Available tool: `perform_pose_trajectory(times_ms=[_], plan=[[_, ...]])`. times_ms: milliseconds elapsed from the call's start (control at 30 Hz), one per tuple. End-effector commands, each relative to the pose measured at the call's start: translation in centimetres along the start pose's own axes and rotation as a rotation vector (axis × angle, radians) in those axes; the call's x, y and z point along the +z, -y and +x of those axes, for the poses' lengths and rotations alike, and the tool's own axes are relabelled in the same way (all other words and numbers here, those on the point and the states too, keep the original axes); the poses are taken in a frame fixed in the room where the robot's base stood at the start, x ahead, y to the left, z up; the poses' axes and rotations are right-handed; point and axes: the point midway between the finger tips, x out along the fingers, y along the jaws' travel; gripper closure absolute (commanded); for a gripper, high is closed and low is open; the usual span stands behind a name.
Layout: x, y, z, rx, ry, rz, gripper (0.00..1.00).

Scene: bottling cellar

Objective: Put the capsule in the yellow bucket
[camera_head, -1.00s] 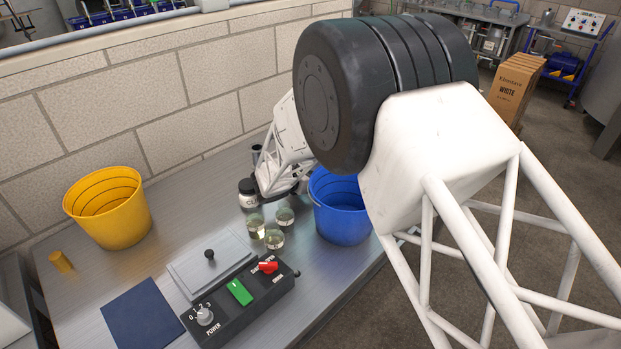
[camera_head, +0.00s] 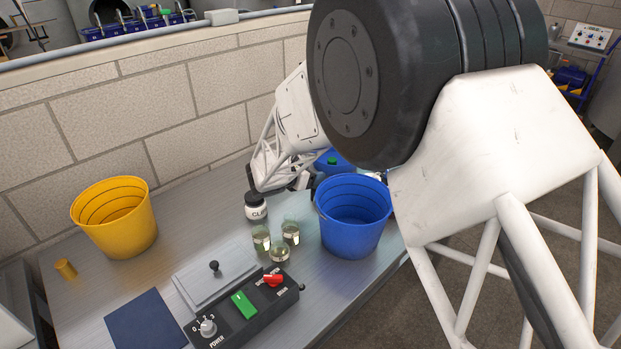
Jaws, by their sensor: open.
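My gripper (camera_head: 278,185) is far to the right of both, behind the white jar and near the blue bucket. It is open, with its dark fingers partly in view, and I see nothing held between them. My large white arm covers the right side of the view.
A blue bucket (camera_head: 352,235) stands at the bench's right edge. In front are a control box (camera_head: 240,310), a knobbed grey plate (camera_head: 195,283) and a dark blue mat (camera_head: 146,321). A block wall runs behind.

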Motion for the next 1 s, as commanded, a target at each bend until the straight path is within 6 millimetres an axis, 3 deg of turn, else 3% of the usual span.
perform_pose_trajectory(times_ms=[1000], plan=[[-0.01,0.43,0.43,-0.031,-0.037,0.024,0.3]])
